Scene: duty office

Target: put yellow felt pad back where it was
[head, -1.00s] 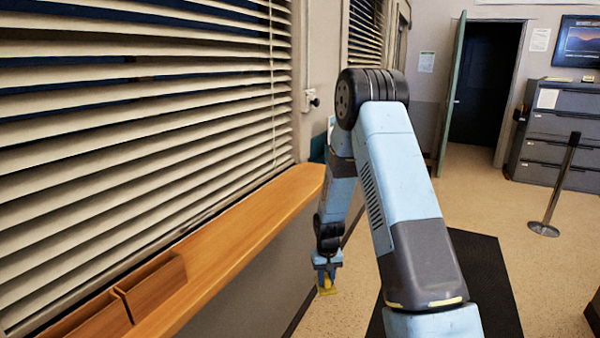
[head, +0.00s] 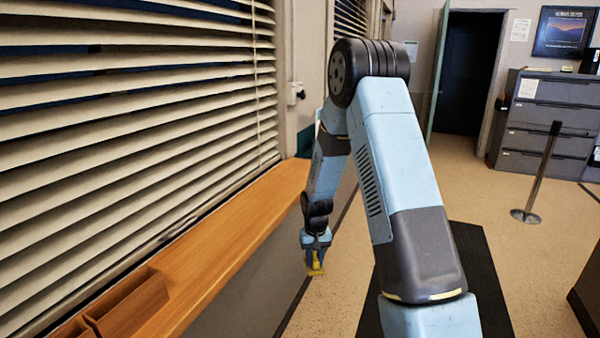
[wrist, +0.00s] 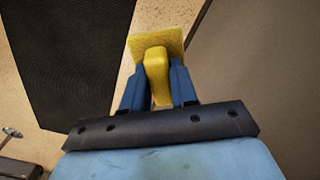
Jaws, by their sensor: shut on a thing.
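The yellow felt pad (wrist: 172,42) is in my gripper (wrist: 158,82), seen in the wrist view. It is a flat yellow piece with a raised yellow block that sits between the two blue fingers. In the head view the pad (head: 315,270) shows small below my gripper (head: 316,258), which points down. My gripper is shut on the pad and holds it in the air, to the right of the wooden counter's edge and apart from it. The floor shows beneath the pad.
A wooden counter (head: 225,235) runs along the blinds (head: 130,120) on the left, with a wooden divided tray (head: 130,305) at its near end. A dark mat (head: 470,285) lies on the floor. A post (head: 540,175) and grey drawer cabinets (head: 560,125) stand at the right.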

